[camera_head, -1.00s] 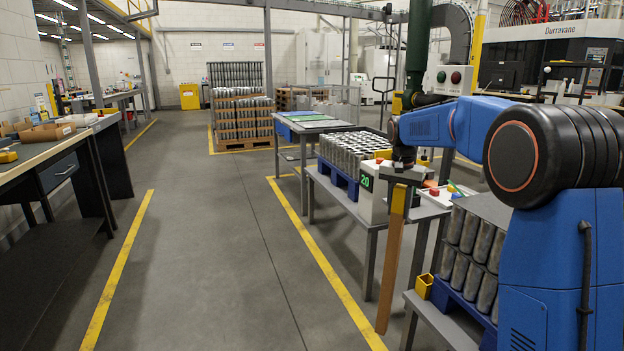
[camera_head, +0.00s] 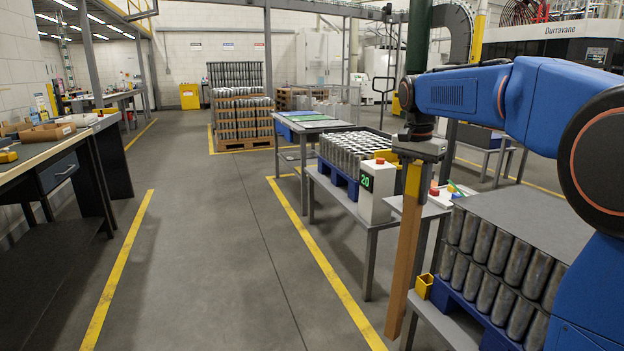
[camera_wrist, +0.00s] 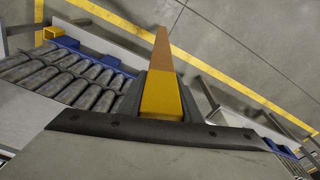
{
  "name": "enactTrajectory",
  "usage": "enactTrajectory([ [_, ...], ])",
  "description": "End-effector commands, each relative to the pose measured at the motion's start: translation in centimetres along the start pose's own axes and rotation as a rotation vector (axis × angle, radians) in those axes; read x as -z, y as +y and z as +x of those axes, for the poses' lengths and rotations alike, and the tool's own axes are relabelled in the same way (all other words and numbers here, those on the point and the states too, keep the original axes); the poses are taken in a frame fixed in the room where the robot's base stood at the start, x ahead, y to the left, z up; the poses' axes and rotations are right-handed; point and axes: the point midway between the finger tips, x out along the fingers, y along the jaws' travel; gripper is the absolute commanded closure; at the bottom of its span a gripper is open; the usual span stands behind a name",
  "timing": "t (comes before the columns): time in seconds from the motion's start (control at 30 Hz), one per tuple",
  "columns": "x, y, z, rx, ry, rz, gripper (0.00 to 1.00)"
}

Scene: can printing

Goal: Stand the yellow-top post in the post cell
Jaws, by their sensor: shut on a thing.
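My gripper (camera_head: 417,160) is shut on the yellow-top post (camera_head: 404,258), a long wooden bar with a yellow upper end. The post hangs almost upright, its lower end leaning slightly left in the head view. In the wrist view the fingers (camera_wrist: 161,92) clasp the yellow end (camera_wrist: 160,98), and the wood runs away from the camera. The post cell seems to be the small open yellow square socket (camera_head: 424,286) at the front left corner of the near blue pallet; it also shows in the wrist view (camera_wrist: 54,33). The post is apart from it, just left in the head view.
Silver cans (camera_head: 490,250) under a grey sheet (camera_head: 545,215) stand beside the socket. A white box reading 20 (camera_head: 377,193) stands on the table behind the post. More cans (camera_head: 355,148) sit on a blue pallet there. The aisle floor (camera_head: 220,250) is clear.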

Motion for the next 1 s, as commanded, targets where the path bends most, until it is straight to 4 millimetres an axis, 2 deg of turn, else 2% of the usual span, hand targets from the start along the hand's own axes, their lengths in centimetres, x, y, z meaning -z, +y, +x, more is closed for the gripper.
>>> enactTrajectory([
  [0.3, -2.1, 3.2, -3.3, -0.008, 0.006, 0.101, 1.0],
  [0.5, -3.0, 4.6, -4.5, -0.013, 0.008, 0.146, 1.0],
  [1.0, -3.3, 5.1, -4.9, -0.017, 0.008, 0.164, 1.0],
])
